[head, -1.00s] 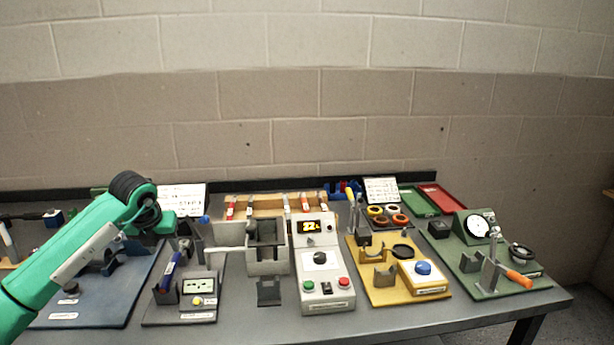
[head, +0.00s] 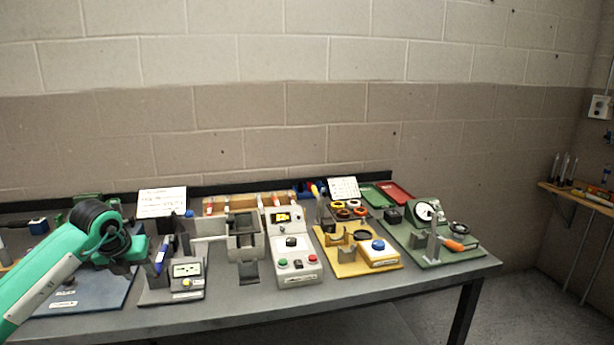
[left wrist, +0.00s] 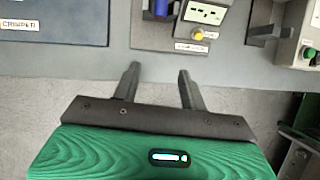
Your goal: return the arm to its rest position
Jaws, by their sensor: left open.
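My left arm (head: 45,285) is green and comes in from the left in the head view, bent over the left part of the workbench. In the left wrist view my left gripper (left wrist: 158,85) has its two dark fingers apart with nothing between them. Its fingertips show near the bench's front edge, below the small grey station with a meter. In the head view the gripper's fingers are hidden or too small to tell. My right gripper is in neither view.
The workbench (head: 350,288) carries a blue board (head: 95,295), a grey meter station (head: 187,269), a white control box (head: 292,255), a yellow fixture (head: 345,262) and a green gauge board (head: 430,245). A wooden wall shelf (head: 580,198) with tools is at right. Floor at right is clear.

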